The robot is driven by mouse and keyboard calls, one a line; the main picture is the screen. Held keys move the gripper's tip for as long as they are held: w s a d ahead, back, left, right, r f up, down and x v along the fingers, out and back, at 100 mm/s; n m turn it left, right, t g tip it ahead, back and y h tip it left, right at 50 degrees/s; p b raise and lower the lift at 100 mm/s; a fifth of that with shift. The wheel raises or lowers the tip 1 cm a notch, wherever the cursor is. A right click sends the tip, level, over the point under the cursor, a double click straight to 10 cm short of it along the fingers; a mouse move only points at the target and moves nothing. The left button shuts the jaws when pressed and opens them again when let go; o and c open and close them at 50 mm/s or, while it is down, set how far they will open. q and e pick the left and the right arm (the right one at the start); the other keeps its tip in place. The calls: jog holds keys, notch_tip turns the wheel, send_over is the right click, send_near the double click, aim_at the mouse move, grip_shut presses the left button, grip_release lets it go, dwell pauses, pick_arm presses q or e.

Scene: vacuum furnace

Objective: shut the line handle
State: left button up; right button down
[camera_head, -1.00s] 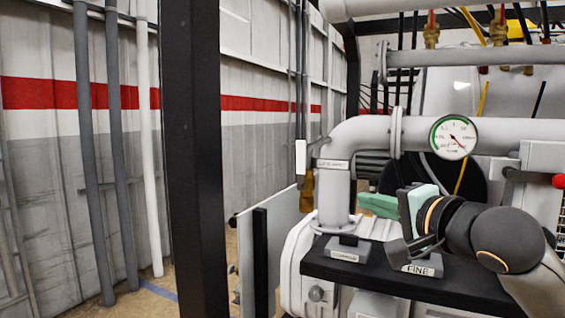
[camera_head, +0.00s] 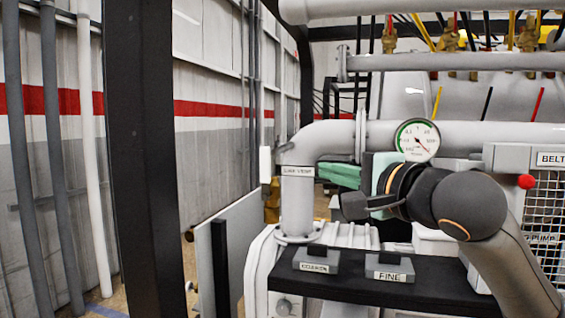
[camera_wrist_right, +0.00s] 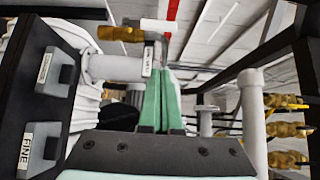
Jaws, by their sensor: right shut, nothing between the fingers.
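The line handle (camera_head: 265,163) is a small white upright lever left of the grey elbow pipe, whose label seems to read "LINE VENT" (camera_head: 297,171). A brass valve body (camera_head: 271,192) shows below it, partly hidden by the pipe. In the right wrist view the white handle (camera_wrist_right: 163,25) lies beyond my fingertips, with the brass valve (camera_wrist_right: 120,33) to its left. My right gripper (camera_head: 322,173) has green fingers, partly hidden by my wrist, right of the vertical pipe and apart from the handle. Its fingers (camera_wrist_right: 160,72) are together and empty. My left gripper is out of view.
A dark shelf (camera_head: 400,290) carries the COARSE (camera_head: 316,260) and FINE (camera_head: 390,266) blocks below my right wrist. The vertical pipe (camera_head: 297,205) stands between gripper and handle in the head view. A gauge (camera_head: 417,140) is above my wrist; a black post (camera_head: 145,160) stands left.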

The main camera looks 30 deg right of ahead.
aim_at(265, 174)
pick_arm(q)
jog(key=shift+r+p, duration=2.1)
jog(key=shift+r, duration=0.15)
pick_arm(e)
jog(key=w+a, duration=0.2)
jog(key=w, duration=0.9)
jog(key=shift+w, duration=0.15)
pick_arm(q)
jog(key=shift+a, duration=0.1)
pick_arm(e)
jog(key=shift+d, duration=0.1)
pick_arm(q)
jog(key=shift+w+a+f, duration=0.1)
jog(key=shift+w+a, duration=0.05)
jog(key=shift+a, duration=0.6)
pick_arm(e)
jog(key=shift+w+r, duration=0.1)
jog(key=shift+w, duration=0.05)
